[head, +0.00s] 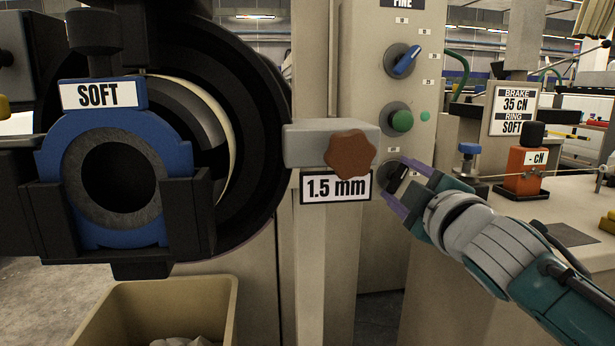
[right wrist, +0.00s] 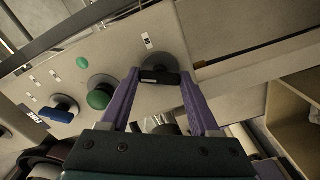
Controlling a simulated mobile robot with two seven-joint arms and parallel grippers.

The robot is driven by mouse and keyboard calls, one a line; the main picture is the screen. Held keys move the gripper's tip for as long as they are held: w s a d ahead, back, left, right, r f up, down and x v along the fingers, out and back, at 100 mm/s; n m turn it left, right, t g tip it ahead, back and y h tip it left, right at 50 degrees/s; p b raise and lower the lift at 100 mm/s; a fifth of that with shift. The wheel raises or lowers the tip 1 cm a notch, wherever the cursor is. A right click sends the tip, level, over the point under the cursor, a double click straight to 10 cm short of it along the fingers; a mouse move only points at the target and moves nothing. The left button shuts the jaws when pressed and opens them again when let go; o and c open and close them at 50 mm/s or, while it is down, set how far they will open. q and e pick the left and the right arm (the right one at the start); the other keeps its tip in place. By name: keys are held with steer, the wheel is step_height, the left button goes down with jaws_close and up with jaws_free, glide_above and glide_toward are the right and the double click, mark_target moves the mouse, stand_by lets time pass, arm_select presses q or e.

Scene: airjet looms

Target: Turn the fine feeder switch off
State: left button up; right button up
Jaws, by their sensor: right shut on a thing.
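The feeder panel (head: 365,90) carries a "FINE" label (head: 403,3) at its top. It has a blue knob (head: 406,61), a green button (head: 402,121) and a black switch knob (head: 395,178) at the bottom. My right gripper (head: 398,181) is shut on the black switch knob, with its purple fingers on either side of it. The right wrist view shows the black knob (right wrist: 160,77) between the fingertips, its bar lying across the gap. The fingers partly hide the knob in the head view. My left gripper is not in view.
A grey block with a brown star knob (head: 350,155) and a "1.5 mm" label (head: 336,187) stand left of the gripper. A blue "SOFT" ring (head: 60,150) is at the left. An orange device (head: 525,170) sits on the surface at right.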

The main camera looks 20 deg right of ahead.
steer(key=n, duration=0.3)
steer(key=shift+n, duration=1.3)
steer(key=o, duration=1.4)
steer(key=shift+c, duration=0.2)
steer(key=shift+s, duration=0.1)
